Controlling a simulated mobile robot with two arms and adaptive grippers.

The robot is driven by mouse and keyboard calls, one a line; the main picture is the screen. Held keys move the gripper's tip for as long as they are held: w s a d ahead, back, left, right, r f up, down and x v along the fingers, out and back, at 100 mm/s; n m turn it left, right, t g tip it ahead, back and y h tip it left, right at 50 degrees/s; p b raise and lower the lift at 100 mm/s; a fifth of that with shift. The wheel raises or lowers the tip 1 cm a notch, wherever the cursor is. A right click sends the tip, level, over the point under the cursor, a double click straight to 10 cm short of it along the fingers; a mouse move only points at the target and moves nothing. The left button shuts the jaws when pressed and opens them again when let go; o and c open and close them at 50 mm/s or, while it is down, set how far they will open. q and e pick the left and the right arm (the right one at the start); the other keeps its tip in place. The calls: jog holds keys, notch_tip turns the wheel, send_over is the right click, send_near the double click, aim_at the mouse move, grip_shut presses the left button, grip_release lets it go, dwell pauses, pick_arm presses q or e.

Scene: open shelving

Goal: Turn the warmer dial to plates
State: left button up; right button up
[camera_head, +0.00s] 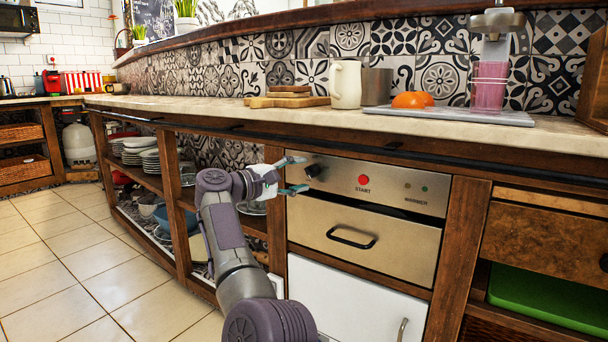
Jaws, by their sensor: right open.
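The warmer (360,235) is a metal drawer unit built into the wooden counter front. Its dark dial (313,171) sits at the left end of the control panel. A red START button (364,180) and two small lamps are to the right of the dial. My right gripper (298,175) is open at the dial, with one finger above and one below its left side. I cannot tell whether the fingers touch it. The dial's setting marks are too small to read. My left gripper is not in view.
The countertop (430,128) overhangs just above the panel. The drawer's black handle (351,238) sticks out below. Wooden posts and open shelves with stacked plates (150,160) stand to the left. A green tray (545,298) is at the lower right. The tiled floor at left is clear.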

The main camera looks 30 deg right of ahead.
jog(key=a, duration=1)
jog(key=shift+s+r, duration=0.15)
jog(key=shift+s, duration=0.25)
